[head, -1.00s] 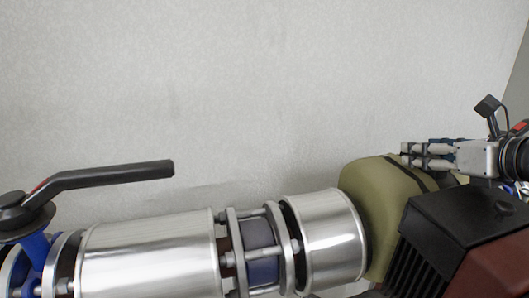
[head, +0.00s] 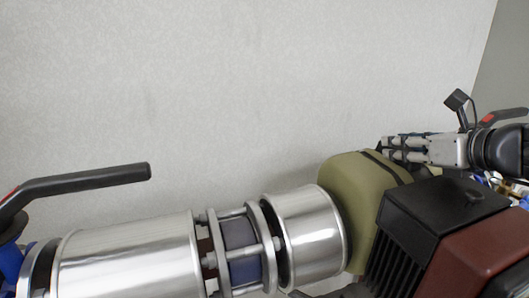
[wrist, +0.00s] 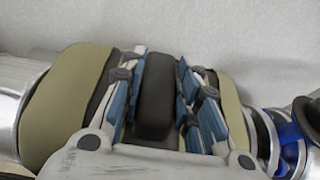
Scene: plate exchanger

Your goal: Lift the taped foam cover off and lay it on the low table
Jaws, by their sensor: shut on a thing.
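The foam cover (head: 345,192) is an olive-green rounded shell with a dark tape band. It sits in line with the silver pipe cladding, at its right end in the head view. In the wrist view, the cover (wrist: 62,105) shows on both sides of my gripper (wrist: 156,85). The blue-padded fingers there are on either side of a dark raised block (wrist: 153,100) on the cover's top. My gripper (head: 388,150) reaches in from the right in the head view and is shut on the cover. The cover's lower part is hidden in the head view. The low table is not in view.
A black finned box (head: 440,208) and a dark red housing (head: 480,250) stand in front of the cover. Silver cladding (head: 130,255) and a bolted flange joint (head: 240,250) run left, with a black lever handle (head: 90,182). A pale wall (head: 240,90) stands behind.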

